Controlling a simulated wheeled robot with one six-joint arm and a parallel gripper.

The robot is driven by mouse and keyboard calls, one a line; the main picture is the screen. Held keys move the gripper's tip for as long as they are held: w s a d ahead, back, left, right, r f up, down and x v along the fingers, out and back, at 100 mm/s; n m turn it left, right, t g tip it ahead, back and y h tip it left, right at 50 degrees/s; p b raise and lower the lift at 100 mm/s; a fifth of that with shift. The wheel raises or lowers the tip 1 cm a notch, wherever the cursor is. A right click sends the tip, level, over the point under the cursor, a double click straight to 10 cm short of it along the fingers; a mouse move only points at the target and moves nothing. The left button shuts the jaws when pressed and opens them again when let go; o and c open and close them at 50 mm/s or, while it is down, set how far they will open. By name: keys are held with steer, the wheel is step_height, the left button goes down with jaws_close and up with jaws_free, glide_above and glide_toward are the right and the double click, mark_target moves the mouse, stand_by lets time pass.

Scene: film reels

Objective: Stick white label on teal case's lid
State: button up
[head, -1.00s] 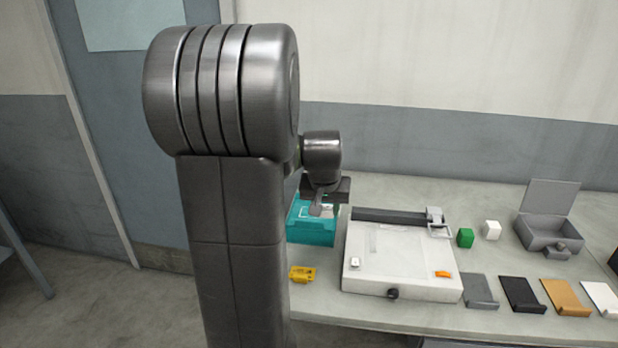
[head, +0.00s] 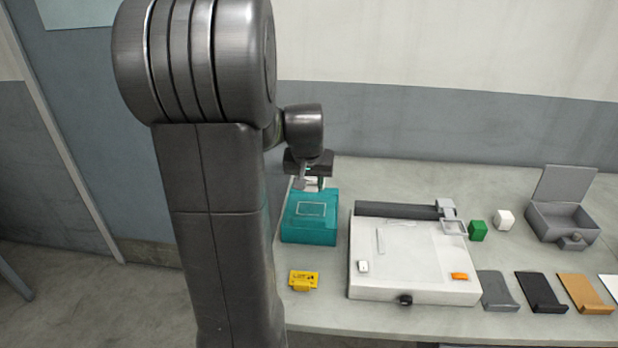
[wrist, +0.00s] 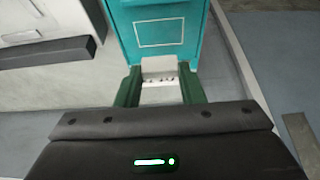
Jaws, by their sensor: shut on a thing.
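The teal case (head: 312,232) stands on the table with its lid closed. A thin pale rectangle outline marks the lid, which also shows at the top of the wrist view (wrist: 160,14); the area inside the outline is plain teal. My gripper (head: 313,184) is at the far edge of the case. In the wrist view my gripper (wrist: 160,85) is shut on a small white piece, apparently the white label (wrist: 159,65), which sits between the green fingers. The label overlaps the case's edge in that view, outside the outline; I cannot tell whether it touches the case.
A yellow item (head: 303,281) lies in front of the case. A white flat machine (head: 410,285) stands to its right. Farther right are a green block (head: 478,231), a white block (head: 505,220), an open grey box (head: 562,218) and several coloured holders along the front.

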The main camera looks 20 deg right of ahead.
steer(key=b, duration=0.6)
glide_toward(310, 215)
steer(key=x, duration=0.5)
steer(key=shift+w+d+r, duration=0.1)
steer(key=shift+w+d, duration=0.1)
steer(key=shift+w, duration=0.2)
steer(key=shift+s+a+f+b, duration=0.1)
steer(key=shift+f+b, duration=0.1)
steer(key=shift+f, duration=0.15)
steer(key=shift+s+f+b, duration=0.1)
steer(key=shift+f+b, duration=0.05)
steer(key=shift+f, duration=0.25)
steer(key=o, duration=1.1)
steer(key=shift+o, duration=0.2)
steer(key=shift+r, duration=0.1)
steer(key=shift+r, duration=0.35)
steer(key=v, duration=1.3)
steer(key=shift+p, duration=0.3)
